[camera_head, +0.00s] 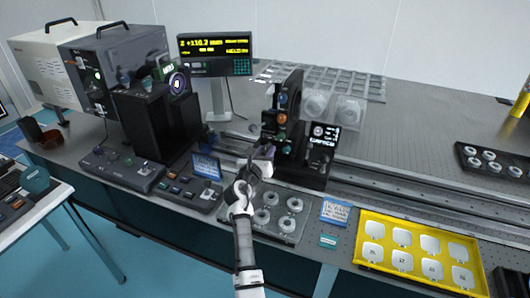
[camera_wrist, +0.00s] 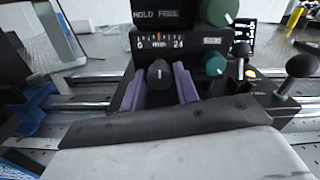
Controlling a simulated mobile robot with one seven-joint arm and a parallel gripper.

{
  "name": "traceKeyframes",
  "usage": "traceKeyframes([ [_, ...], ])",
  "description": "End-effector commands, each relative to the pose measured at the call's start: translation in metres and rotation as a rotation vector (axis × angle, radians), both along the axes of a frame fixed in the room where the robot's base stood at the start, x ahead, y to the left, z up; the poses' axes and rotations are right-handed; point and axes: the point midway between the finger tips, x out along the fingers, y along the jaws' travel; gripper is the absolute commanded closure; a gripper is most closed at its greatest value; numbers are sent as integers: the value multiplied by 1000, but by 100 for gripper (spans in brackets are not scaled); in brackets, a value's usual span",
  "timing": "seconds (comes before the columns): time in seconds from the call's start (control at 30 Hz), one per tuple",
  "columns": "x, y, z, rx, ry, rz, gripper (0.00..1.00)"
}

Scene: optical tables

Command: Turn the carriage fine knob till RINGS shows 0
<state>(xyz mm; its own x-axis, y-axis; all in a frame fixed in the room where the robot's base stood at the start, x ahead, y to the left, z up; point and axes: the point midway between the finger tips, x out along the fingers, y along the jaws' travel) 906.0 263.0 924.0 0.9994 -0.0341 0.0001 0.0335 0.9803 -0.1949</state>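In the wrist view, a black knob (camera_wrist: 159,73) with a white pointer line sits below a scale marked 0 to 24 mm (camera_wrist: 160,42). My gripper (camera_wrist: 158,88) has its two purple fingers apart, one each side of this knob; a gap shows at the left, and contact at the right is unclear. Whether it is the carriage fine knob is not readable. In the head view, my gripper (camera_head: 264,152) is at the front of the black carriage (camera_head: 300,172). A small screen (camera_head: 323,136) on the carriage shows a ring pattern; its text and any RINGS count are too small to read.
Green knobs (camera_wrist: 214,65) and black ball-ended levers (camera_wrist: 301,66) stand right of the fingers. The yellow-digit readout (camera_head: 215,46) shows about Z +110.7 mm. A tray of round parts (camera_head: 293,205) lies below the carriage, and a yellow tray (camera_head: 367,255) at the front right.

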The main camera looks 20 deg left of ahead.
Motion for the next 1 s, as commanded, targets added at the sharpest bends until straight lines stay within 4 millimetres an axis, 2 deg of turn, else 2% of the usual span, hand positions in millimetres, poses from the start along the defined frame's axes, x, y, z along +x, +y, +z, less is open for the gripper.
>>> traceKeyframes([
  [0.03, 0, 0, 0, 0, 0, 0, 76],
  [0.2, 0, 0, 0, 0, 0, 0, 96],
  [0.57, 0, -1, -1, 68, -3, -1, 96],
  [1.0, 0, -1, -3, 422, -14, -1, 96],
])
